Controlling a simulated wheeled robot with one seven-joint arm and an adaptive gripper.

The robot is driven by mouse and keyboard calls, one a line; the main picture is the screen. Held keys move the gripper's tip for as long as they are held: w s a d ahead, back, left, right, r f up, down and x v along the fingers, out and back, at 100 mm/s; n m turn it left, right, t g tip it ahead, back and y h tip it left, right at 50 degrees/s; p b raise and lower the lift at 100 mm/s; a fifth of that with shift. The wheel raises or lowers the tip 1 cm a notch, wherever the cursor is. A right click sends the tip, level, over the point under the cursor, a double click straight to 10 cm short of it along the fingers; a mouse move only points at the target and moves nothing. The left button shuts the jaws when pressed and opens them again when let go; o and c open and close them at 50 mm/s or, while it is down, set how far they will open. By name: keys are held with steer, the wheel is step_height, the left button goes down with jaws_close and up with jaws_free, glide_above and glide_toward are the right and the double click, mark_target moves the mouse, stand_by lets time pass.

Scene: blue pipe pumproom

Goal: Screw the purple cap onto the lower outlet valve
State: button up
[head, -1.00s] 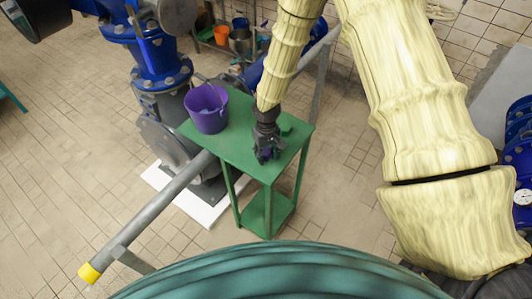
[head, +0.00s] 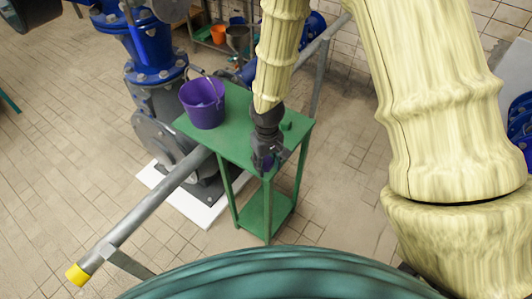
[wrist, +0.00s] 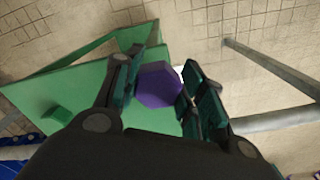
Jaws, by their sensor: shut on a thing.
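The purple cap (wrist: 158,85) is between the fingers of my gripper (wrist: 160,92) in the wrist view; it looks faceted. My gripper is shut on it. In the head view my gripper (head: 265,162) points down at the near corner of the green table (head: 232,140), with a little purple (head: 268,162) showing between its fingers. I cannot tell for sure which fitting is the lower outlet valve. A grey pipe (head: 150,212) with a yellow end (head: 77,274) slopes to the lower left of the head view, well apart from my gripper.
A purple bucket (head: 204,104) stands on the table, left of my gripper. A small green block (head: 286,126) lies on the table. Blue pipework (head: 155,62) with a grey flange (head: 160,143) stands behind left. The tiled floor at the left is clear.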

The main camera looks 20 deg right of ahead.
steer(key=s+a+r+p, duration=0.1)
steer(key=s+r+p, duration=0.3)
steer(key=s+r, duration=0.2)
steer(key=shift+a+r, duration=0.2)
steer(key=shift+r, duration=0.1)
stand_by(0.5)
stand_by(1.4)
